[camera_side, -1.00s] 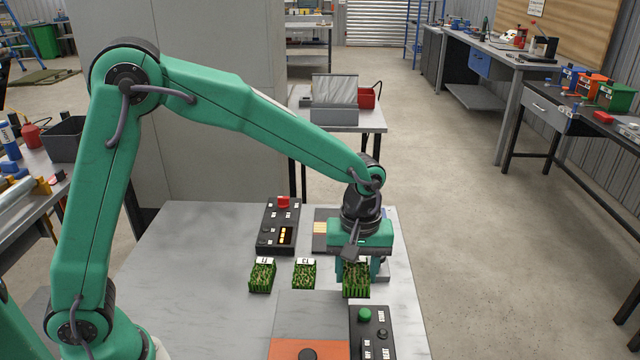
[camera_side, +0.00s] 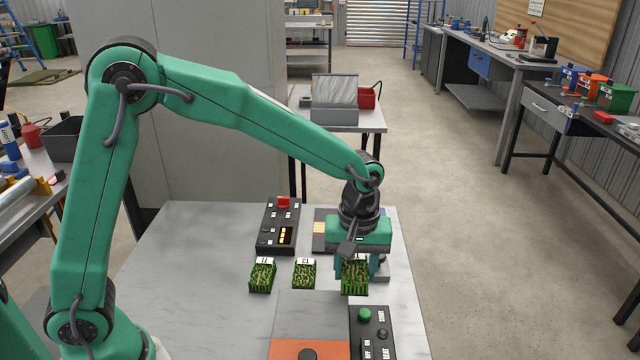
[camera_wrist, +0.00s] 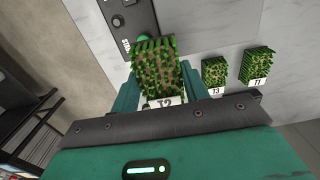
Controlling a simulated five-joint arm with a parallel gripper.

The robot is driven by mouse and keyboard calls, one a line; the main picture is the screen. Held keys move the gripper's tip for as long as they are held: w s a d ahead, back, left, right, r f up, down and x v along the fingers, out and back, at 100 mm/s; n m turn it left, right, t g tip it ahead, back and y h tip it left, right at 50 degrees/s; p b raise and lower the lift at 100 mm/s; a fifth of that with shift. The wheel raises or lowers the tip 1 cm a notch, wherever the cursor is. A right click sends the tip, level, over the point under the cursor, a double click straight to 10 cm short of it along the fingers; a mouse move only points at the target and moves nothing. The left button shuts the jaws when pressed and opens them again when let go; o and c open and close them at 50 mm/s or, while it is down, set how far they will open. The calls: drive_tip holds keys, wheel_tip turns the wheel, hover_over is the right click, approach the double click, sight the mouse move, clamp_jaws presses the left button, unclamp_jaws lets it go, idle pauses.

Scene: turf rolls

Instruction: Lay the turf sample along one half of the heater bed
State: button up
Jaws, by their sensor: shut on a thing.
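My gripper (camera_side: 357,268) is shut on a green turf sample (camera_side: 355,276), at the right side of the table in the side view. In the wrist view the held turf sample (camera_wrist: 165,72) sits between my green fingers and its white label reads T2. The heater bed (camera_side: 312,318), a flat plate with a grey half and an orange half, lies in front of the turf in the side view. Whether the turf touches the table is hard to tell.
Two other turf samples stand to the left, one labelled 13 or T3 (camera_side: 304,274) and one T1 (camera_side: 262,276). A black control box with a green button (camera_side: 371,330) sits right of the bed. Another box with a red button (camera_side: 278,226) stands behind. The table's left part is clear.

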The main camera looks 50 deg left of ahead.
drive_tip(key=a+r+m, duration=0.4)
drive_tip(key=a, duration=0.3)
drive_tip(key=a+r+m, duration=0.3)
drive_tip(key=a+m, duration=0.1)
drive_tip(key=a, duration=0.4)
drive_tip(key=shift+s+r+m, duration=0.3)
drive_tip(key=shift+r, duration=0.1)
drive_tip(key=shift+a, duration=0.1)
drive_tip(key=w+d+f+n, duration=0.5)
drive_tip(key=w+f+n, duration=0.1)
drive_tip(key=w+n, duration=0.3)
drive_tip(key=shift+w+f, duration=0.35)
drive_tip(key=w+a+f, duration=0.1)
drive_tip(key=a+f, duration=0.1)
drive_tip(key=a, duration=0.1)
drive_tip(key=w+a+f, duration=0.2)
drive_tip(key=a, duration=0.2)
drive_tip(key=w+a+f, duration=0.2)
drive_tip(key=a+f, duration=0.1)
drive_tip(key=shift+a, duration=0.3)
drive_tip(key=shift+f, duration=2)
